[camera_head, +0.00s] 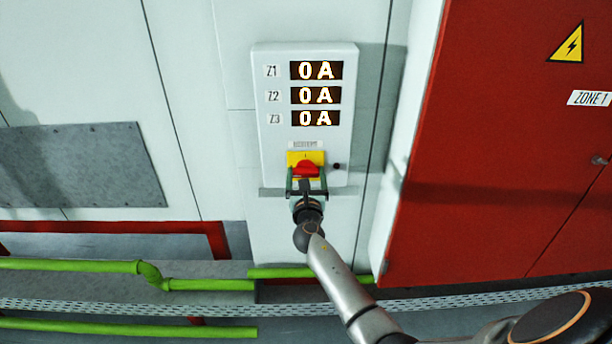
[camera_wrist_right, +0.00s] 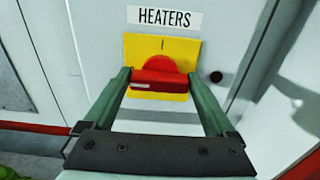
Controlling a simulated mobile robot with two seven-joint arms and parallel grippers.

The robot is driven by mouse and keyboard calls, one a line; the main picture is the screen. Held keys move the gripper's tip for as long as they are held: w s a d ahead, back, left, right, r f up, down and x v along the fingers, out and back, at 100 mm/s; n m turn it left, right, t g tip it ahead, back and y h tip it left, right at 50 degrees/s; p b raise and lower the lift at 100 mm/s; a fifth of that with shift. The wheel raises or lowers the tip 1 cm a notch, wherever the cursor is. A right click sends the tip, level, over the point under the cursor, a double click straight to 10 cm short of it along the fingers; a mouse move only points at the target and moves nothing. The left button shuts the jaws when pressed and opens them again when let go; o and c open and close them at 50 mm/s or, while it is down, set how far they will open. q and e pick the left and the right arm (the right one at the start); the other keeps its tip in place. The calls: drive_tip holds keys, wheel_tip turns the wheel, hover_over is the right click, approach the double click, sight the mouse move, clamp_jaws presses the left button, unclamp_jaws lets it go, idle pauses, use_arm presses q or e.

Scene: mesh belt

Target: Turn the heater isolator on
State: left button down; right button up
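The heater isolator is a red rotary handle (camera_wrist_right: 165,80) on a yellow plate (camera_wrist_right: 188,52) under a "HEATERS" label. Its grip bar lies horizontal, and a dark upright mark shows on the plate above it. In the head view the red handle (camera_head: 306,169) sits low on the white panel box (camera_head: 268,150). My right gripper (camera_head: 306,182) is in front of it. In the right wrist view the gripper (camera_wrist_right: 166,78) has its green fingers wide apart, one by each end of the bar. I cannot tell whether they touch it. My left gripper is out of view.
Three displays (camera_head: 316,95), Z1 to Z3, each read 0 A. A small black knob (camera_head: 336,166) is right of the handle. A red cabinet (camera_head: 480,150) stands at the right. Green pipes (camera_head: 80,265) and a mesh belt (camera_head: 130,306) run across below.

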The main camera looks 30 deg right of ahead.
drive_tip(key=c, duration=0.8)
drive_tip(key=shift+c, duration=0.2)
